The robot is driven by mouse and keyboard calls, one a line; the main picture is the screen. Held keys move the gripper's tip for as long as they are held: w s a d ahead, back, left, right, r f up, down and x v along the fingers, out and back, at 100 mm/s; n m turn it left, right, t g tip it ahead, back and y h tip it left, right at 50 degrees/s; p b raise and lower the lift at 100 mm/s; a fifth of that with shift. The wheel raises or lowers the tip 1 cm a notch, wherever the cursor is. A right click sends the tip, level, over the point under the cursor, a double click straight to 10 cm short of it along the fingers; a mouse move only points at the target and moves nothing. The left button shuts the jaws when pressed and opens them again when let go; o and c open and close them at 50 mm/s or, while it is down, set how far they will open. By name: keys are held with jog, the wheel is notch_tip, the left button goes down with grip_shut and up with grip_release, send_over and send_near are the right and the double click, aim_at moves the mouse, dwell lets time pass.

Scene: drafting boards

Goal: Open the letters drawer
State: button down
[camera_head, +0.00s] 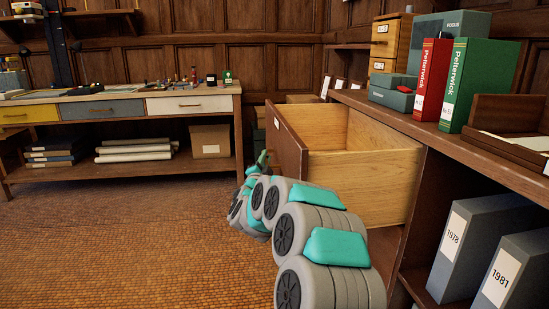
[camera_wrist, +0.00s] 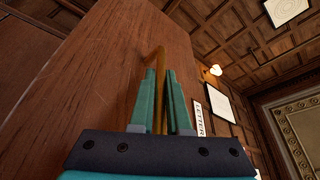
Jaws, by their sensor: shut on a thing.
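The letters drawer (camera_head: 365,165) stands pulled well out of the right-hand cabinet in the head view. Its pale wooden inside shows and looks empty where visible; part of its floor is hidden. Its dark front (camera_head: 288,140) faces left, and it fills much of the wrist view (camera_wrist: 120,50). A white label reading "LETTERS" (camera_wrist: 199,119) shows there. My gripper (camera_wrist: 161,78) is shut on the drawer's brass handle (camera_wrist: 160,56), a bar between its green fingers. In the head view my gripper (camera_head: 262,160) is at the drawer's front, partly hidden by my arm.
The cabinet top (camera_head: 390,112) holds a red binder (camera_head: 432,80), a green binder (camera_head: 478,85), grey boxes (camera_head: 392,93) and a small wooden drawer unit (camera_head: 390,45). Grey binders (camera_head: 465,245) stand below. A workbench (camera_head: 120,95) is at left. Floor (camera_head: 120,240) is clear left of my arm.

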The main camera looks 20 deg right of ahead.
dwell(0.3)
jog(key=c, duration=0.9)
grip_release()
jog(key=v, duration=0.7)
jog(key=shift+s+a+f, duration=0.15)
jog(key=shift+s+a, duration=0.1)
jog(key=shift+s, duration=0.05)
jog(key=shift+a, duration=0.1)
